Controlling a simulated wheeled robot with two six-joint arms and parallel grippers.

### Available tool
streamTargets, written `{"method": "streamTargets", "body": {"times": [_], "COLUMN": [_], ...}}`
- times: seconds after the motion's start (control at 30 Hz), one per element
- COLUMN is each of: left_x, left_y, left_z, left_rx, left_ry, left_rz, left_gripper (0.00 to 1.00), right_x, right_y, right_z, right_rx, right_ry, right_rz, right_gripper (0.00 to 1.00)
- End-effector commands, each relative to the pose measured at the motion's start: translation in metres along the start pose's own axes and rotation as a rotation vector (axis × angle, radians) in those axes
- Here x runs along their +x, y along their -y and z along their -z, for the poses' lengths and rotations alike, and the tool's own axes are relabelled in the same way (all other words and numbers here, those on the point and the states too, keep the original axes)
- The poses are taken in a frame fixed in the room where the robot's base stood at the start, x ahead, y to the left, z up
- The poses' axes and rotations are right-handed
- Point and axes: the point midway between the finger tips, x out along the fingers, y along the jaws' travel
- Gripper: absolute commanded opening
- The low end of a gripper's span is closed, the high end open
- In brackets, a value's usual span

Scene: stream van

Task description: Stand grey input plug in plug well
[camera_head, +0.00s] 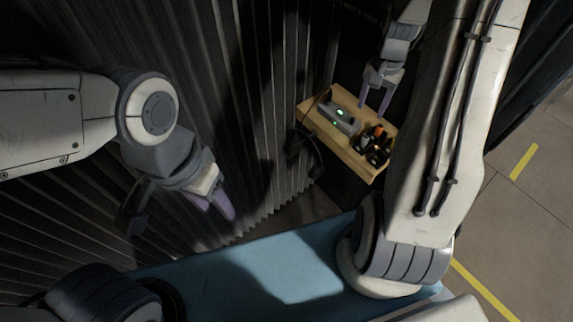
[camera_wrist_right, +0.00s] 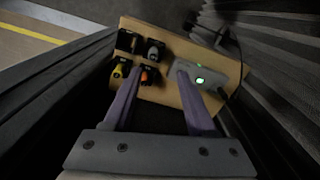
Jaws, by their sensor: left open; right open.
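A wooden shelf (camera_head: 350,149) carries a cluster of dark sockets and plugs, and it also shows in the right wrist view (camera_wrist_right: 165,92). A grey-topped plug (camera_wrist_right: 155,47) sits at the far side of the cluster; I cannot tell for sure that it is the input plug. An orange-marked plug (camera_wrist_right: 147,74) and a yellow-marked one (camera_wrist_right: 119,70) are nearer. I cannot make out which black holder is the plug well. My right gripper (camera_head: 374,105) is open and empty above the shelf, its fingers pointing at it. My left gripper (camera_head: 221,210) is open and empty, away from the shelf.
A grey box (camera_wrist_right: 208,75) with green lights stands on the shelf beside the plugs, with a dark cable (camera_wrist_right: 222,36) at its end. A ribbed dark wall (camera_head: 255,120) runs behind. A blue surface (camera_head: 220,275) lies below my arms.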

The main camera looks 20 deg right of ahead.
Motion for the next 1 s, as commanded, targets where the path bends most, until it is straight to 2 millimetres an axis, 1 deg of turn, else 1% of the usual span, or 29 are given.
{"method": "streamTargets", "body": {"times": [0.03, 0.07, 0.17, 0.2, 0.27, 0.3, 0.37, 0.4, 0.47, 0.5, 0.6, 0.7, 0.8, 1.0], "left_x": [0.0, 0.0, 0.0, 0.0, 0.0, 0.0, 0.0, 0.0, 0.0, 0.0, 0.0, 0.0, 0.0, 0.0], "left_y": [0.0, 0.0, 0.0, 0.0, 0.0, 0.0, 0.0, 0.0, 0.0, 0.0, 0.0, 0.0, 0.0, 0.0], "left_z": [0.0, 0.0, 0.0, 0.0, 0.0, 0.0, 0.0, 0.0, 0.0, 0.0, 0.0, 0.0, 0.0, 0.0], "left_rx": [0.0, 0.0, 0.0, 0.0, 0.0, 0.0, 0.0, 0.0, 0.0, 0.0, 0.0, 0.0, 0.0, 0.0], "left_ry": [0.0, 0.0, 0.0, 0.0, 0.0, 0.0, 0.0, 0.0, 0.0, 0.0, 0.0, 0.0, 0.0, 0.0], "left_rz": [0.0, 0.0, 0.0, 0.0, 0.0, 0.0, 0.0, 0.0, 0.0, 0.0, 0.0, 0.0, 0.0, 0.0], "left_gripper": [0.5, 0.5, 0.5, 0.5, 0.5, 0.5, 0.5, 0.5, 0.5, 0.5, 0.5, 0.5, 0.5, 0.5], "right_x": [-0.008, -0.013, -0.035, -0.045, -0.058, -0.066, -0.076, -0.082, -0.089, -0.093, -0.098, -0.099, -0.099, -0.099], "right_y": [0.014, 0.023, 0.059, 0.072, 0.085, 0.091, 0.094, 0.091, 0.083, 0.075, 0.054, 0.035, 0.025, 0.021], "right_z": [-0.013, -0.023, -0.075, -0.102, -0.144, -0.173, -0.217, -0.245, -0.284, -0.306, -0.348, -0.372, -0.384, -0.387], "right_rx": [-0.055, -0.096, -0.294, -0.389, -0.537, -0.637, -0.793, -0.898, -1.05, -1.143, -1.339, -1.474, -1.545, -1.566], "right_ry": [-0.003, -0.005, -0.008, -0.009, -0.009, -0.008, -0.006, -0.004, -0.002, 0.001, 0.006, 0.013, 0.016, 0.018], "right_rz": [0.004, 0.007, 0.018, 0.024, 0.032, 0.038, 0.048, 0.054, 0.064, 0.069, 0.084, 0.092, 0.097, 0.097], "right_gripper": [0.57, 0.57, 0.57, 0.57, 0.57, 0.57, 0.57, 0.57, 0.57, 0.57, 0.57, 0.57, 0.57, 0.57]}}
